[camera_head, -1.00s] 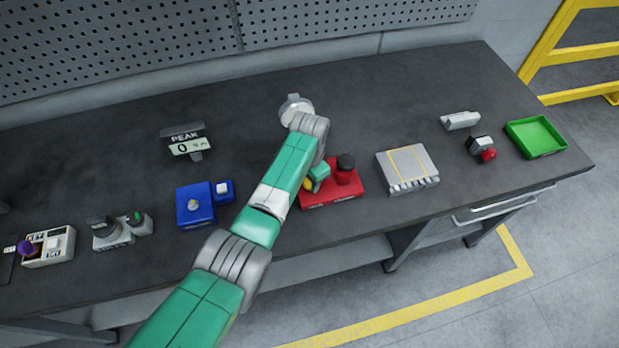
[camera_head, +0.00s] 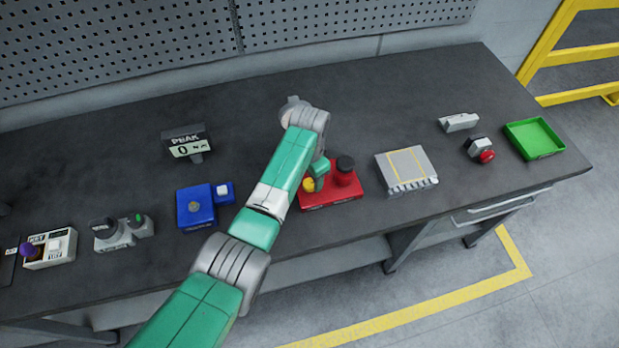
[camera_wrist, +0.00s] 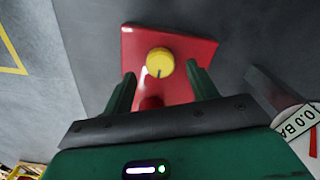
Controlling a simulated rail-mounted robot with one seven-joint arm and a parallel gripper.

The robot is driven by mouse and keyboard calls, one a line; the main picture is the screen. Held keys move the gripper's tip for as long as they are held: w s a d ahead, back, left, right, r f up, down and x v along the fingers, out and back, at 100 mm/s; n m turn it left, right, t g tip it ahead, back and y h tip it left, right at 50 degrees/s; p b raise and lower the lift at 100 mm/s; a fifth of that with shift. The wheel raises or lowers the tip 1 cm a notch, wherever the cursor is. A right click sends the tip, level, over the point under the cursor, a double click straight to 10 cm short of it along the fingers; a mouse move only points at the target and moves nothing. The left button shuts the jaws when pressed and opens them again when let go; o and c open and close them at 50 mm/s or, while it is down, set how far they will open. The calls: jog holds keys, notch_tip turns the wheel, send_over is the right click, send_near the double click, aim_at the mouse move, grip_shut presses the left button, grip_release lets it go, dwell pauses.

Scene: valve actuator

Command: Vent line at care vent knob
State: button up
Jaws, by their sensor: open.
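No readable label marks either as the care vent knob. In the wrist view the yellow knob (camera_wrist: 160,62) shows a dark line on its top, on the red block (camera_wrist: 185,44). My gripper (camera_wrist: 160,73) is open, with its green fingers apart on either side of the knob in the picture. Contact cannot be told. In the head view my gripper (camera_head: 320,168) is just above the red block, partly hidden by my arm.
A blue box (camera_head: 195,208) stands left of the red block and a grey ribbed block (camera_head: 407,170) right of it. A PEAK display (camera_head: 187,145) reads 0 behind. A BAR readout (camera_wrist: 300,122) reads about 10.0 at the wrist view's right edge. A green tray (camera_head: 534,138) lies far right.

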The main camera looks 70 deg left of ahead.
aim_at(310, 183)
notch_tip(310, 183, up, 5)
jog(key=shift+f, duration=0.1)
dwell(0.6)
